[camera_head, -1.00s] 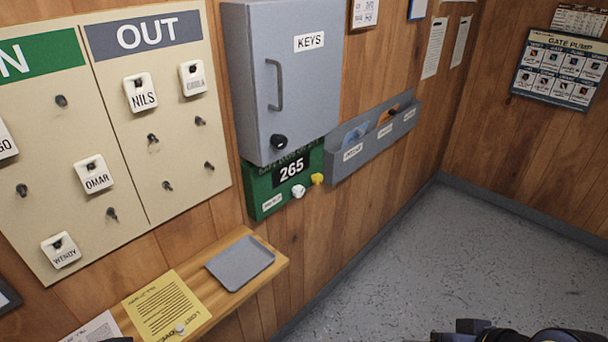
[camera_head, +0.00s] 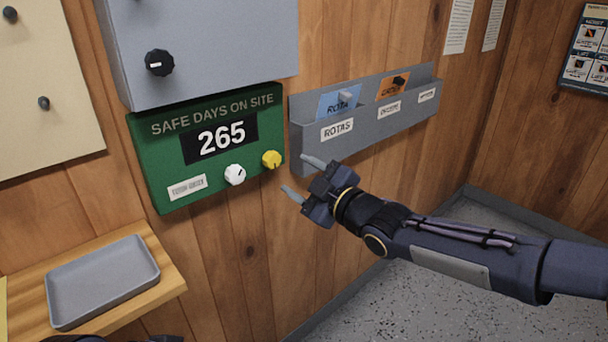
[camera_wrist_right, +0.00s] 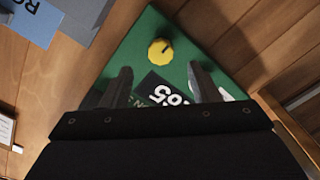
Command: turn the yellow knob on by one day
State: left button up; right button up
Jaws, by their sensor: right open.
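The yellow knob (camera_head: 271,159) sits at the lower right of the green "SAFE DAYS ON SITE" board (camera_head: 158,165), whose display (camera_head: 221,138) reads 265. A white knob (camera_head: 235,174) is just left of it. My right gripper (camera_head: 301,177) is open and empty, just right of the yellow knob and apart from it. In the right wrist view the yellow knob (camera_wrist_right: 160,52) shows beyond and between the two fingers, with a dark mark on its face. The white knob is not seen there. My left gripper cannot be made out; only dark bits show at the bottom edge of the head view.
A grey wall rack (camera_head: 365,125) with ROTAS and other folders is just right of the board, close to my right fingers. A grey key cabinet (camera_head: 210,50) with a black knob (camera_head: 159,63) is above. A grey tray (camera_head: 103,282) lies on the wooden shelf (camera_head: 165,293) at lower left.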

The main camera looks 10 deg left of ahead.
aim_at(275, 162)
jog(key=x, duration=0.8)
jog(key=shift+s, duration=0.15)
jog(key=c, duration=1)
